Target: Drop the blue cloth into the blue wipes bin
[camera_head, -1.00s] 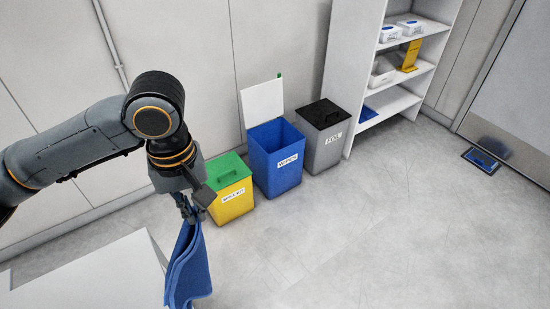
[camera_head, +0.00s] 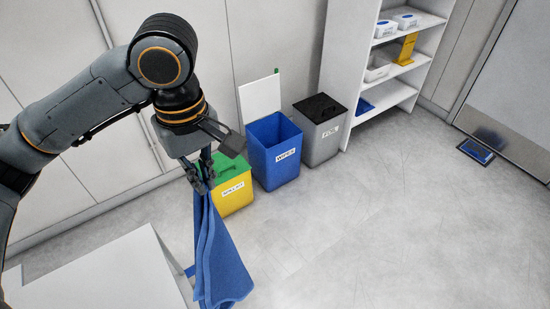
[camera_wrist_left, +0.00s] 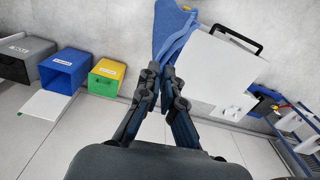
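The blue cloth (camera_head: 220,258) hangs down from my left gripper (camera_head: 203,186), which is shut on its upper end. In the left wrist view the cloth (camera_wrist_left: 172,30) shows beyond the fingertips of the left gripper (camera_wrist_left: 160,75). The blue wipes bin (camera_head: 273,155) stands on the floor near the wall, with its white lid raised and its top open. It also shows in the left wrist view (camera_wrist_left: 64,72). The cloth is apart from the bin, nearer to me and to its left. My right gripper is not in view.
A yellow bin with a green lid (camera_head: 236,195) stands left of the wipes bin, partly behind my gripper. A grey bin with a black lid (camera_head: 320,142) stands right of it. A white shelf (camera_head: 388,95) is further right. A white-topped surface (camera_head: 105,272) is at lower left.

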